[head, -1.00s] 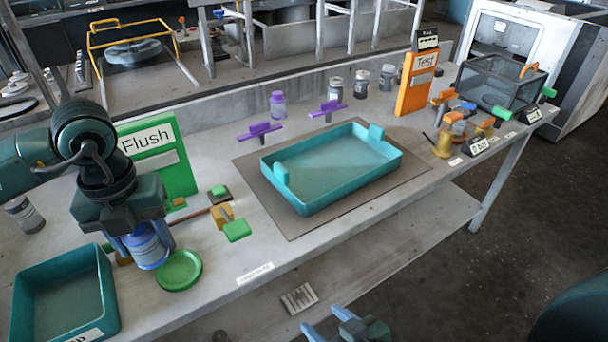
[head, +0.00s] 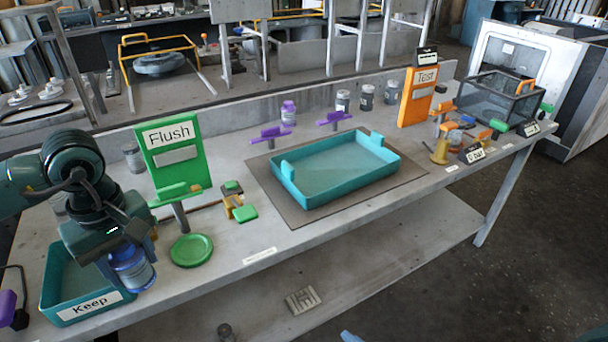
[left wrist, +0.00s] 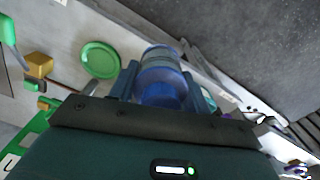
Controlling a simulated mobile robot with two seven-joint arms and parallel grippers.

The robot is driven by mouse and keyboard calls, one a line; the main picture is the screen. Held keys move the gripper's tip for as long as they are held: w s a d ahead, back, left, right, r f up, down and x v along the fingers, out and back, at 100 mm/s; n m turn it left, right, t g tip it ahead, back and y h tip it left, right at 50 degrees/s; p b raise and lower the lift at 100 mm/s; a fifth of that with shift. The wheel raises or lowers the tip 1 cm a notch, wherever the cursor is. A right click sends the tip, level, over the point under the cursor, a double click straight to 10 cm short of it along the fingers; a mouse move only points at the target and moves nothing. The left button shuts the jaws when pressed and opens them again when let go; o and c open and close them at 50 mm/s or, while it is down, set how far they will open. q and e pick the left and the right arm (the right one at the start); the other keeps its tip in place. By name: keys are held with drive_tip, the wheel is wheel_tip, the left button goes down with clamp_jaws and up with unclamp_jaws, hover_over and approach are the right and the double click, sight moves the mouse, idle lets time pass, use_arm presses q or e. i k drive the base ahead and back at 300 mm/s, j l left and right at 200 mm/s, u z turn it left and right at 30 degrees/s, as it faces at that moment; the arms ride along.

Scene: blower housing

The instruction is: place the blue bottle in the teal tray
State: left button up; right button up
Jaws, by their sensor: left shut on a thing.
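In the left wrist view the bottle (left wrist: 160,75) sits between the fingers (left wrist: 128,80). A larger teal tray (head: 345,188) with two raised tabs lies empty on a dark mat at the table's middle. Only a light blue tip of my right gripper (head: 350,336) shows at the bottom edge.
A green round plate (head: 191,250) lies right of the bottle. A green Flush sign (head: 172,160), a green-handled post and yellow-green parts (head: 240,208) stand nearby. Purple handles (head: 270,135), several jars and an orange Test sign (head: 417,98) stand farther back. The front table edge is close.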

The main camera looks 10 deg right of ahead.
sight(336, 170)
drive_tip(key=i+l+z, duration=0.1)
drive_tip(key=l+z, duration=0.3)
drive_tip(key=i+l+z, duration=0.2)
drive_tip(key=l+z, duration=0.2)
drive_tip(key=i+l+z, duration=0.2)
drive_tip(key=z, duration=0.2)
drive_tip(key=i+l+u, duration=0.15)
drive_tip(key=i+u, duration=0.2)
drive_tip(key=i+l+u, duration=0.35)
drive_tip(key=i+j, duration=0.1)
